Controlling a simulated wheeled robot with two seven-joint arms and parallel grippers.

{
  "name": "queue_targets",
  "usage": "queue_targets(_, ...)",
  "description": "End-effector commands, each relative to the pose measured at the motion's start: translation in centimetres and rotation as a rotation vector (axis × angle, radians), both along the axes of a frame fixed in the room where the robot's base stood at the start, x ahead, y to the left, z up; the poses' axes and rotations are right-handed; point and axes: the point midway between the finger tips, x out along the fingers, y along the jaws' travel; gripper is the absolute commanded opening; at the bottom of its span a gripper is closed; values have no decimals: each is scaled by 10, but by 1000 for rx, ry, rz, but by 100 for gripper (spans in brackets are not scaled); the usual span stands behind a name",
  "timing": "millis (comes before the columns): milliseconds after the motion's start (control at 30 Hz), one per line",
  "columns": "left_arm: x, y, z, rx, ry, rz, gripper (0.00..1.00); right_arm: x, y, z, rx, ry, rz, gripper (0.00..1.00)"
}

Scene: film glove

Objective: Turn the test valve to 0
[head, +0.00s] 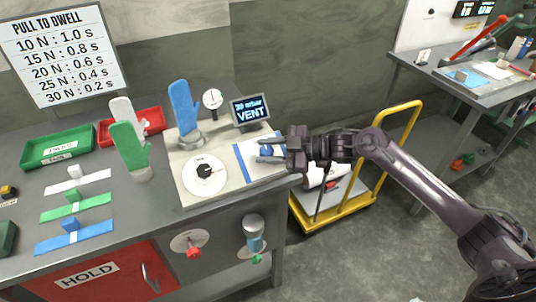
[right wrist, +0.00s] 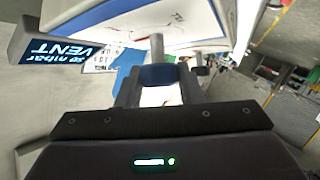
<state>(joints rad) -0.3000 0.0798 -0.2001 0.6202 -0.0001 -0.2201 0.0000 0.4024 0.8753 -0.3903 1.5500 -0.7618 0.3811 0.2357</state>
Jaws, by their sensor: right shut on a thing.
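A white round dial with a black knob (head: 204,172) sits at the front left of the grey test rig (head: 225,186). The knob's pointer faces roughly right; its scale marks are too small to read. Another round plate with a red knob (head: 193,252) is on the bench front. I cannot tell from labels which is the test valve. My right gripper (head: 268,152) is over the right side of the rig, shut on a small blue block (right wrist: 158,76), well right of the black knob. My left gripper is out of view.
A blue glove (head: 184,107), a gauge (head: 212,99) and a display (head: 250,111) reading VENT stand on the rig. A green glove (head: 130,148) stands to its left. A white sheet with a blue stripe (head: 243,163) lies under my gripper. A yellow trolley (head: 345,208) stands right of the bench.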

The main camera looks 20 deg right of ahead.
Motion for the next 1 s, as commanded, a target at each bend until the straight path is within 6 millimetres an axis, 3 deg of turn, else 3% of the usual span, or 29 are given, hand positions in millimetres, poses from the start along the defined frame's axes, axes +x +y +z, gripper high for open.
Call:
queue_targets(533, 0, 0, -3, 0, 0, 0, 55, 0, 0, 0, -13, -3, 24, 11)
queue_targets(567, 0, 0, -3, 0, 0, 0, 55, 0, 0, 0, -13, -3, 24, 35)
queue_targets(700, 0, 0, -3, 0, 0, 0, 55, 0, 0, 0, -13, -2, 24, 53)
queue_targets(1000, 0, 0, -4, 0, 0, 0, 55, 0, -1, 0, -13, -1, 22, 55)
